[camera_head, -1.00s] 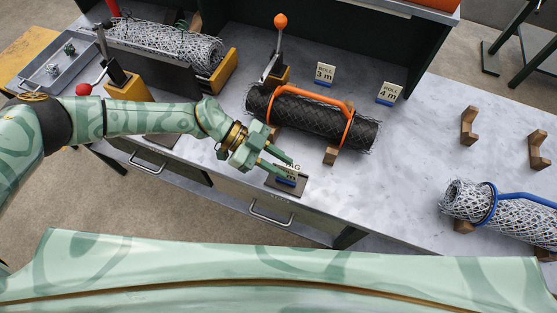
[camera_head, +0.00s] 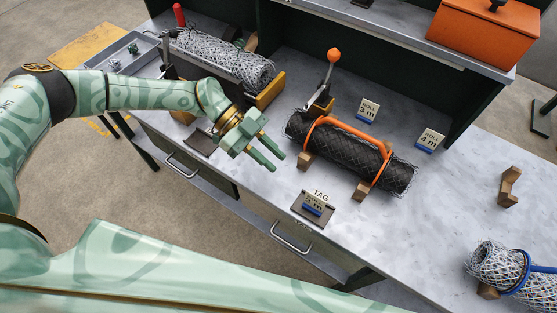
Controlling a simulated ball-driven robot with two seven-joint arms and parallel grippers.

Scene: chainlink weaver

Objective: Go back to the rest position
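My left gripper (camera_head: 272,154) is above the front edge of the workbench (camera_head: 440,220), left of the dark mesh roll. Its two fingers are apart and nothing shows between them. The dark roll (camera_head: 345,160) with an orange handle (camera_head: 372,140) rests on wooden cradles. A tag plate (camera_head: 313,207) lies on the bench in front of it, clear of the gripper. My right gripper is out of the picture.
A silver mesh roll (camera_head: 225,58) lies at the back left beside a grey tray (camera_head: 130,55). Another silver roll (camera_head: 497,266) with a blue handle is at the lower right. A lever with an orange knob (camera_head: 334,55) stands behind the dark roll. An orange box (camera_head: 485,35) sits on the shelf.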

